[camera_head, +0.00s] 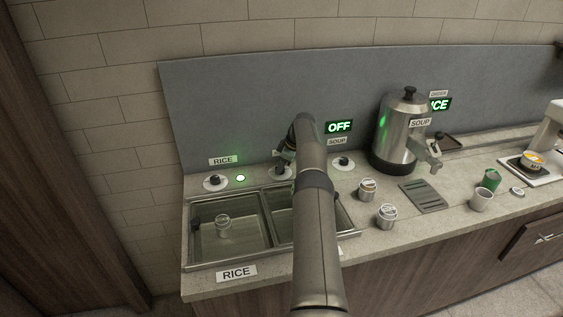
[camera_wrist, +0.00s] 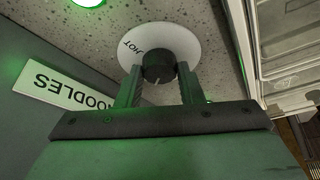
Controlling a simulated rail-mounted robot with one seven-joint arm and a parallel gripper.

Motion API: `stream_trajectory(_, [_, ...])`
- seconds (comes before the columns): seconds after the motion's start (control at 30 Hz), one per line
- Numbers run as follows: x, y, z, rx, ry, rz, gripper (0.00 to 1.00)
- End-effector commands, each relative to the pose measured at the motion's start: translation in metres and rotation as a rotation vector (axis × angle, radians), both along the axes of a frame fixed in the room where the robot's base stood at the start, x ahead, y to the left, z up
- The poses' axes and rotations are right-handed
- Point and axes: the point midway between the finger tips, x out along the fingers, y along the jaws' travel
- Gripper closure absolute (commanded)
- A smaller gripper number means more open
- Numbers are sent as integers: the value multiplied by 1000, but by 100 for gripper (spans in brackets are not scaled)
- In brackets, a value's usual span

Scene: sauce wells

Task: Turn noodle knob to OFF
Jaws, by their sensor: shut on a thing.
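The noodle knob (camera_wrist: 157,66) is a dark round knob on a white dial plate (camera_wrist: 178,42) marked HOT. A tilted NOODLES label (camera_wrist: 62,87) stands beside it in the wrist view. My gripper (camera_wrist: 159,82) has one finger on each side of the knob and is shut on it. A small light mark shows on the knob; I cannot tell exactly where it points. In the head view my gripper (camera_head: 285,163) is at the middle knob's plate (camera_head: 281,172), which my arm partly hides.
A rice knob (camera_head: 215,181) with a green lamp (camera_head: 240,178) is at left, and a soup knob (camera_head: 343,162) at right under a lit OFF sign (camera_head: 339,127). Sunken wells (camera_head: 229,259) lie in front.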

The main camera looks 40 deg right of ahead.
Motion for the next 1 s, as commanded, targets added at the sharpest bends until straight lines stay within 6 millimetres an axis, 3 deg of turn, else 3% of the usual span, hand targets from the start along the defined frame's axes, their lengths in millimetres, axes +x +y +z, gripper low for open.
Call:
stream_trajectory(0.6, [-1,0,-2,0,4,27,89])
stream_trajectory(0.63, [-1,0,-2,1,4,26,64])
stream_trajectory(0.7, [-1,0,-2,1,4,26,45])
stream_trajectory(1.0, [0,0,0,0,1,26,45])
